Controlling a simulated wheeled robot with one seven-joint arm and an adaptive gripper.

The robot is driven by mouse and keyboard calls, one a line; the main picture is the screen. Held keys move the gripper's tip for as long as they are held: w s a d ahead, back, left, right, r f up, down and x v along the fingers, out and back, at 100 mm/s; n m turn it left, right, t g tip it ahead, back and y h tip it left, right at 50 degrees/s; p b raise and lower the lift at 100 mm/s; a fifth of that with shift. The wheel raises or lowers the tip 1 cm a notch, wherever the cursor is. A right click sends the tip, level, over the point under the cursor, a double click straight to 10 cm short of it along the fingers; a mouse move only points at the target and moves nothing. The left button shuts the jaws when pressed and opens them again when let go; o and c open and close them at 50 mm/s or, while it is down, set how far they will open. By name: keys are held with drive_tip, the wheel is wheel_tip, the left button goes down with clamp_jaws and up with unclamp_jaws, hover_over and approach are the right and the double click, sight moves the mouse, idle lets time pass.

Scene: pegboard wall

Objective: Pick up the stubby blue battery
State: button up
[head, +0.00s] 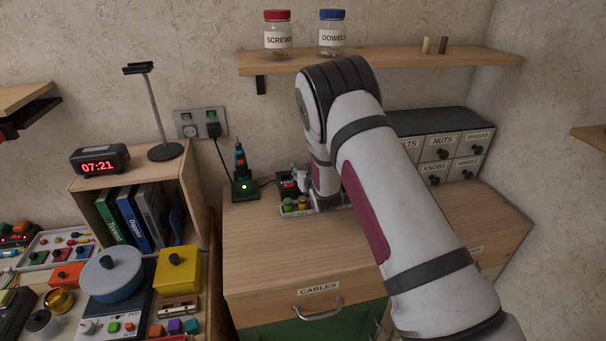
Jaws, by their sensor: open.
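I cannot make out a stubby blue battery; it may be hidden behind my arm or too small to tell. My gripper (301,184) is small in the head view, at the tray, and partly covered by my own arm. It is open, and I see nothing held in it. The right part of the tray is hidden behind my arm.
A charger with a green light (243,182) stands left of the tray. A drawer unit (441,150) stands at the back right. A shelf with jars (380,58) hangs above. The front left of the cabinet top (280,255) is clear. A cluttered bench lies left.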

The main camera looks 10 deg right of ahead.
drive_tip(key=shift+w+f, duration=0.15)
drive_tip(key=shift+w, duration=0.3)
clamp_jaws()
